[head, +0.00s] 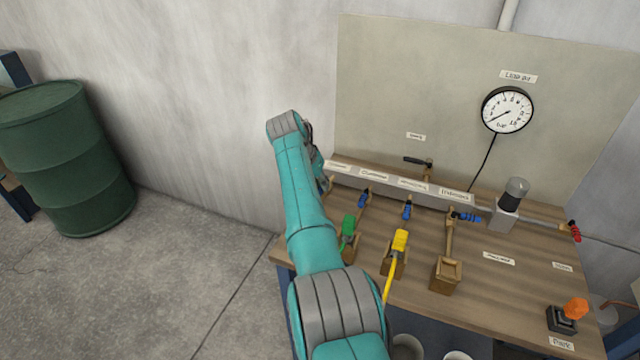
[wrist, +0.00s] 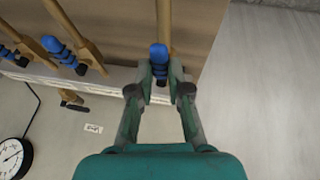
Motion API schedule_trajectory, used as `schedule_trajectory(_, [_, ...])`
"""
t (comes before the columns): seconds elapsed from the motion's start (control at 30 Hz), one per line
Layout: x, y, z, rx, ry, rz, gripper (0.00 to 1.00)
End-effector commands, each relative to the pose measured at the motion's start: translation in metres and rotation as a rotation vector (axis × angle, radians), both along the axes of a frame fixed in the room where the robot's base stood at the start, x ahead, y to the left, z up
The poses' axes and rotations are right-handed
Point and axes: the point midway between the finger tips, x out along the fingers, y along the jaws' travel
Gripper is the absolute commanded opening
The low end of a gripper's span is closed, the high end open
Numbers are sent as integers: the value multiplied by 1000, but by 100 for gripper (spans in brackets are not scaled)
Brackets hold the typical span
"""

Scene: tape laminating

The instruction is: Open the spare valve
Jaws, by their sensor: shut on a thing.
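A black-handled valve (head: 418,161) sits on a short stub behind the grey manifold, under a small tag (head: 415,136) too blurred to read surely. Its handle lies crosswise; it also shows in the wrist view (wrist: 72,103). My gripper (wrist: 160,88) is shut on a blue valve handle (wrist: 159,54) at the manifold's leftmost outlet as the head view sees it. That handle runs roughly along its brass pipe (wrist: 165,20). In the head view my arm hides this handle and most of my gripper.
Other blue handles (head: 407,210) (head: 466,216) stand on neighbouring pipes beside my gripper. Green (head: 348,226) and yellow (head: 399,241) connectors sit on the bench below. A pressure gauge (head: 508,110) hangs on the back panel (head: 430,80). A green drum (head: 65,155) stands left on open floor.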

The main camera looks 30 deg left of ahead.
Motion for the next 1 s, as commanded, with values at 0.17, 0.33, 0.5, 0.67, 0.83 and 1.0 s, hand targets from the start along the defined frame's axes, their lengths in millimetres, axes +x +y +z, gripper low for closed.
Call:
schedule_trajectory(0.17, [-1, 1, 0, 1, 0, 0, 0])
schedule_trajectory(0.33, [0, 1, 0, 0, 0, 1, 42])
schedule_trajectory(0.5, [0, 0, 0, 0, 0, 1, 42])
schedule_trajectory(0.67, [-1, 1, 1, 0, 0, 1, 42])
schedule_trajectory(0.83, [-6, 3, 15, 3, -2, 2, 42])
schedule_trajectory(1.0, [-19, 7, 44, 4, -2, 2, 42])
